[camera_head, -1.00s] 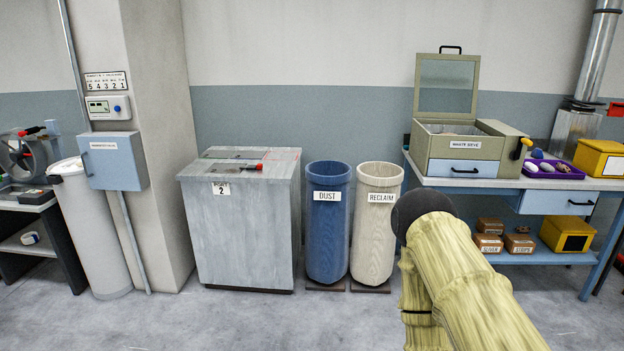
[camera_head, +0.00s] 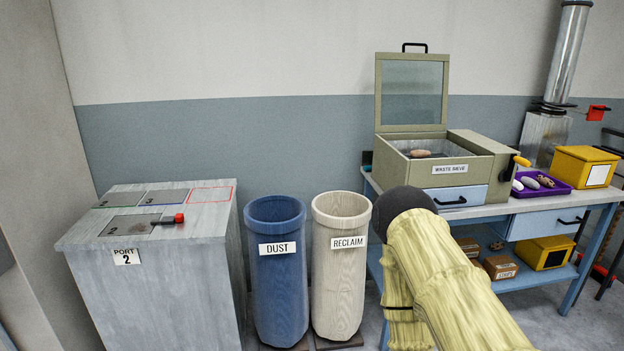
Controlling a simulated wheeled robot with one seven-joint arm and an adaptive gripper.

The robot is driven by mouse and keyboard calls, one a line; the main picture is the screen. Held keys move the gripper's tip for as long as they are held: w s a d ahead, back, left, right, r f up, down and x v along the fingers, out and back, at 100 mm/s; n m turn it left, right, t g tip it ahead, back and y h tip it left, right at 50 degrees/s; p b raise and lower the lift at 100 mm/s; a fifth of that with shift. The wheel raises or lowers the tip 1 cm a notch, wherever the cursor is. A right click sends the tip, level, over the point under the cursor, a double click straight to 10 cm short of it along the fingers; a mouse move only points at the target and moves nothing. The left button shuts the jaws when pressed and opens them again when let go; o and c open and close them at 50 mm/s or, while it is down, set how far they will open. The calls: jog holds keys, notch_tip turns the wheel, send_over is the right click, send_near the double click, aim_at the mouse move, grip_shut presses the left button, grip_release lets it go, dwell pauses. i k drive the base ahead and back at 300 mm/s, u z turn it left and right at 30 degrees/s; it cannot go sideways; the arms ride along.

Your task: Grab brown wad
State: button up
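A small brown wad (camera_head: 420,153) lies inside the open waste sieve box (camera_head: 462,181) on the blue bench. A darker brown wad (camera_head: 545,181) lies in the purple tray (camera_head: 564,189) to the right, beside pale wads (camera_head: 528,183). I cannot tell from the picture which one the task means. My arm, pale yellow with a dark rounded end, rises at lower right in front of the bench. My gripper's fingers do not show, so its opening and any hold are hidden.
The blue DUST bin (camera_head: 277,282) and pale RECLAIM bin (camera_head: 338,279) stand left of the bench. A grey cabinet (camera_head: 165,283) with marked top panels is farther left.

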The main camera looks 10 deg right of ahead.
aim_at(416, 153)
jog(key=z, duration=0.45)
jog(key=i, duration=1.05)
jog(key=z, duration=1.05)
jog(key=k, duration=0.6)
jog(key=z, duration=0.45)
jog(key=i, duration=0.75)
jog(key=u, duration=1.1)
jog(key=i, duration=0.65)
jog(key=u, duration=0.7)
